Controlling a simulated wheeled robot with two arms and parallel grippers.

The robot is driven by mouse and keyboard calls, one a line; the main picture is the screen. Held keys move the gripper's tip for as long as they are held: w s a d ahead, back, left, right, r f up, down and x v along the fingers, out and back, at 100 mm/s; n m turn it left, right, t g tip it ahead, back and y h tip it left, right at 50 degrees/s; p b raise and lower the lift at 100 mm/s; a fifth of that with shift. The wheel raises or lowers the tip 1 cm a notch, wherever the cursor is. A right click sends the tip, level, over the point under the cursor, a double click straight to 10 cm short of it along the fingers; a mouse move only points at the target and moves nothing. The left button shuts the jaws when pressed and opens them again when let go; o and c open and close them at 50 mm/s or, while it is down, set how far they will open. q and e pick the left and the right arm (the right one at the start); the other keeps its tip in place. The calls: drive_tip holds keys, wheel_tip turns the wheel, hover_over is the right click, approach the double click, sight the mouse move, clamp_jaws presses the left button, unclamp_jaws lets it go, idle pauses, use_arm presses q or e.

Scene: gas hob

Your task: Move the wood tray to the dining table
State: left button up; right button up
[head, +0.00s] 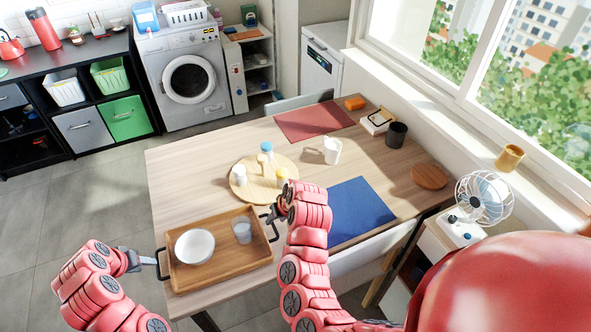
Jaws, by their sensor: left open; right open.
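The wood tray (222,272) is at the near left corner of the wooden dining table (190,165). It looks level and appears to rest on the tabletop. A white bowl (194,246) and a clear glass (242,231) stand in it. The tray has a black handle at each short side. My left gripper (150,260) is open beside the left handle (161,263). My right gripper (268,214) is open by the right handle (274,228), partly hidden by my own wrist. Whether either touches its handle is unclear.
A round wooden board (264,190) with small bottles lies behind the tray. A blue placemat (357,210), red placemat (313,122), white mug (332,150) and dark cup (396,134) are also on the table. A chair (372,252) stands at the near side. A fan (483,198) is at right.

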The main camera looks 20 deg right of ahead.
drive_tip(key=v, duration=0.8)
drive_tip(key=shift+r, duration=0.15)
